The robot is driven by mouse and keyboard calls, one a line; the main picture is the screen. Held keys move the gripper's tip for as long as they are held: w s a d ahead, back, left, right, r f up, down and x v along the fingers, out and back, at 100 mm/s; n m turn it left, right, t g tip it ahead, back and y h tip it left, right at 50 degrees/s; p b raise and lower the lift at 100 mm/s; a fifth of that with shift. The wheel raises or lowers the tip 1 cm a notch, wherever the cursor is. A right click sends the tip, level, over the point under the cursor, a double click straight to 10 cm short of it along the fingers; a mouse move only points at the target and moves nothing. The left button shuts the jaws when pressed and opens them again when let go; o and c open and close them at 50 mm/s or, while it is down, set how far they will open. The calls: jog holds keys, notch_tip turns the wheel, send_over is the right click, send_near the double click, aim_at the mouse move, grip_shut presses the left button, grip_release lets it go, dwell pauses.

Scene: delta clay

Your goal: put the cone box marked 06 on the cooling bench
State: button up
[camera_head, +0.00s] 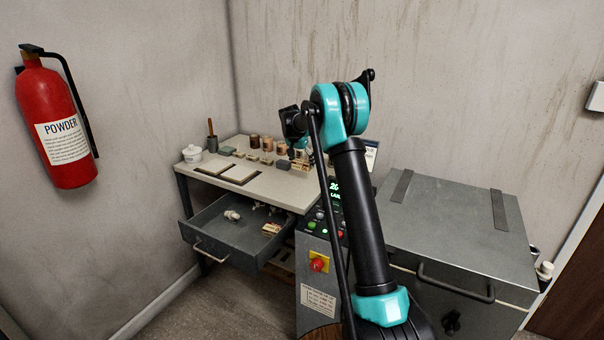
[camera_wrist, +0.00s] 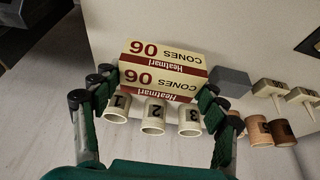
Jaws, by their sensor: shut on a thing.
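The cone box marked 06 (camera_wrist: 160,75) is cream and dark red, with its print upside down in the wrist view. Two of its printed faces show. My gripper (camera_wrist: 156,86) is shut on it, one finger at each end. In the head view my arm hides most of the gripper, over the right part of a pale worktop (camera_head: 277,190), which may be the cooling bench. The same pale surface shows under the box in the wrist view (camera_wrist: 120,40). I cannot tell whether the box touches it.
Cups numbered 1, 2 and 3 (camera_wrist: 154,116) stand close by the box. A grey block (camera_wrist: 230,80), small stands (camera_wrist: 268,88) and brown pots (camera_wrist: 284,132) are beside them. An open drawer (camera_head: 225,238) juts out below. A grey lidded chest (camera_head: 450,215) stands right.

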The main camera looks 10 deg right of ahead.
aim_at(302, 179)
jog(key=shift+f, duration=2.7)
jog(key=o, duration=1.2)
jog(key=shift+f, duration=0.1)
jog(key=v, duration=1.2)
jog(key=shift+r, duration=0.2)
jog(key=shift+w, duration=0.1)
